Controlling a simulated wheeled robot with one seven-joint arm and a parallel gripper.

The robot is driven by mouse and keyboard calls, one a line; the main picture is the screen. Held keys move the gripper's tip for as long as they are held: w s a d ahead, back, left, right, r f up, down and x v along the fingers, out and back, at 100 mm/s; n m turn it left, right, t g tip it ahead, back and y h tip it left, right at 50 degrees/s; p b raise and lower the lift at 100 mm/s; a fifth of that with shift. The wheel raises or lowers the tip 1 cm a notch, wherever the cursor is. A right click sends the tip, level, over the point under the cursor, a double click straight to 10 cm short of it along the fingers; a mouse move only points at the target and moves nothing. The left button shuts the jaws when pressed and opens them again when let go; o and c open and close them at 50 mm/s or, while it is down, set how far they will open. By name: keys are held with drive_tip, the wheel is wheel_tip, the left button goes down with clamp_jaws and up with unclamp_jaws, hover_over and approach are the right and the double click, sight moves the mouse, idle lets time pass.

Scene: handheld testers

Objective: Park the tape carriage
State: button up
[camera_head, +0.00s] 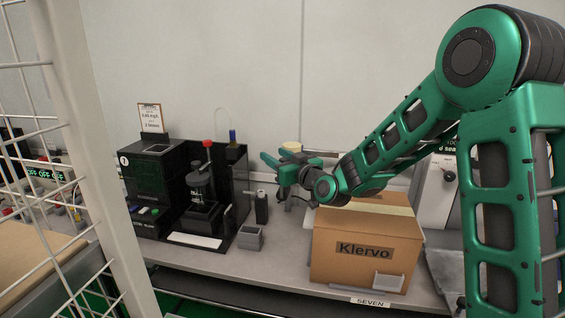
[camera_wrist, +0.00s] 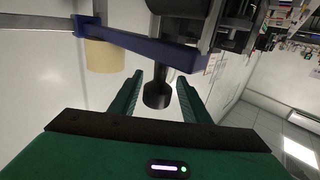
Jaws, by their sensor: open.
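My gripper (camera_head: 272,169) is open, above the bench between the black tester and the cardboard box. In the wrist view its two green fingers (camera_wrist: 159,78) point toward a dark knob-like post (camera_wrist: 157,94), which shows between them. I cannot tell whether they touch it. A blue bar (camera_wrist: 150,47) crosses above the fingers there, with a cream roll (camera_wrist: 105,56) at its left part. A cream round piece (camera_head: 291,146) shows just behind my gripper in the head view. I cannot tell for certain which part is the tape carriage; my gripper hides much of that spot.
The black tester (camera_head: 152,182) with a red-knobbed lever (camera_head: 207,144) stands left of my gripper. A grey open holder (camera_head: 250,238) and a black cylinder (camera_head: 261,207) stand nearby. The Klervo cardboard box (camera_head: 365,245) is below right. A white wire frame (camera_head: 85,150) is at left.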

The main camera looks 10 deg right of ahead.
drive_tip(key=v, duration=1)
drive_tip(key=shift+s+d+f, duration=0.1)
drive_tip(key=shift+s+d, duration=0.1)
